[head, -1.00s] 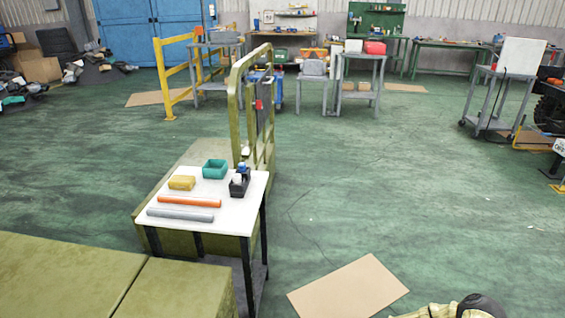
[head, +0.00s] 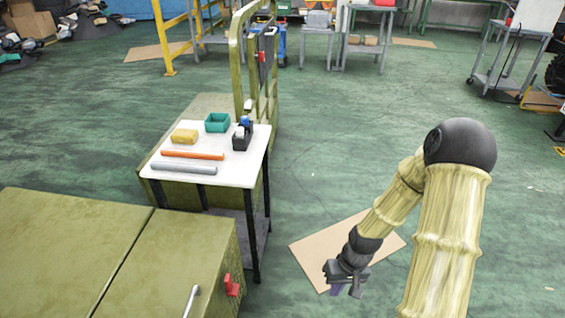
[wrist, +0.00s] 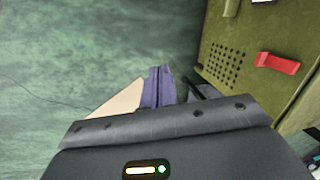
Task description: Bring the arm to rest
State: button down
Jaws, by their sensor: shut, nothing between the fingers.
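My gripper (head: 345,288) hangs at the end of my bent arm at the lower right of the head view, pointing down above a cardboard sheet on the floor. It is apart from the table and the green cabinet. In the wrist view its purple fingers (wrist: 158,87) are together with nothing between them.
A small white table (head: 235,175) holds a yellow block (head: 185,136), a teal bin (head: 217,122), a black caddy (head: 241,136), an orange tube (head: 192,155) and a grey tube (head: 184,168). A green cabinet (head: 190,250) with a red latch (head: 232,286) stands left of my gripper. The right floor is open.

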jog(key=s+r+m+t+h+p, duration=0.1)
jog(key=s+r+t+h+p, duration=0.1)
jog(key=r+p, duration=2.4)
notch_tip(320, 180, up, 20)
jog(key=shift+s+d+f+m+t+h, duration=0.15)
jog(key=shift+s+d+m+t+h, duration=0.15)
jog(key=shift+s+t, duration=0.6)
jog(key=shift+s+d, duration=0.1)
